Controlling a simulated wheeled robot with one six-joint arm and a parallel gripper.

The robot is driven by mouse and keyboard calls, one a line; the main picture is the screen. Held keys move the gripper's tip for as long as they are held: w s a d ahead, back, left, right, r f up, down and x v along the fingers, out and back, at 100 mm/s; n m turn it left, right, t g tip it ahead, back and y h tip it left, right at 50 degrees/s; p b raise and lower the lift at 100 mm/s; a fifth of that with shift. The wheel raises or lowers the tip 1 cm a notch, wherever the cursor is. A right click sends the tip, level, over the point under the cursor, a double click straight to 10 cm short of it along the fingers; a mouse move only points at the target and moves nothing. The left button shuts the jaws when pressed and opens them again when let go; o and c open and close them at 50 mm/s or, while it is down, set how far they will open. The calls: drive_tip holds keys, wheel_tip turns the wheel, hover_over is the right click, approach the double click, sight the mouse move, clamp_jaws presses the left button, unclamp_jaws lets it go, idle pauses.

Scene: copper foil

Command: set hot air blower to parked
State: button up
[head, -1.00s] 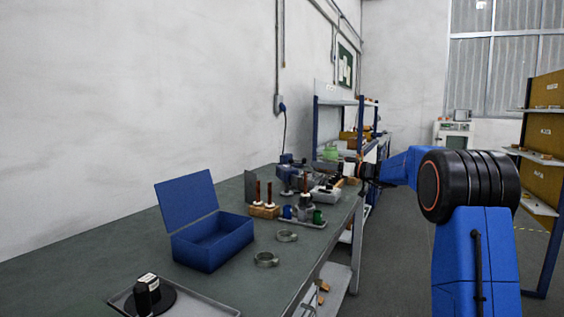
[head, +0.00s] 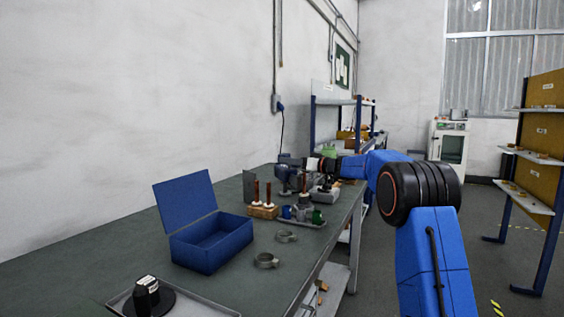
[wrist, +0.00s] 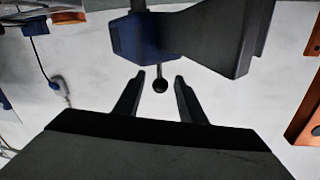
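The hot air blower appears to be the blue and dark grey device (head: 284,177) on the far part of the bench, partly hidden by my arm. In the wrist view its blue body (wrist: 128,38) and dark flared part (wrist: 222,38) fill the top. A thin rod ending in a black ball knob (wrist: 160,87) hangs from the blue body. My gripper (wrist: 159,78) is open, with one finger on each side of the knob. Gaps show between knob and fingers. In the head view my gripper (head: 314,164) is beside the blower, its fingers too small to make out.
The bench (head: 110,245) carries an open blue box (head: 211,246), metal rings (head: 266,261), a wooden block with copper-coloured rods (head: 263,211) and a tray with a black item (head: 147,290). A grey box (head: 325,193) stands close under my arm. Shelving (head: 540,150) stands right, beyond open floor.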

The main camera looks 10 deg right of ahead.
sight(282, 168)
drive_tip(key=shift+x, duration=2.1)
clamp_jaws()
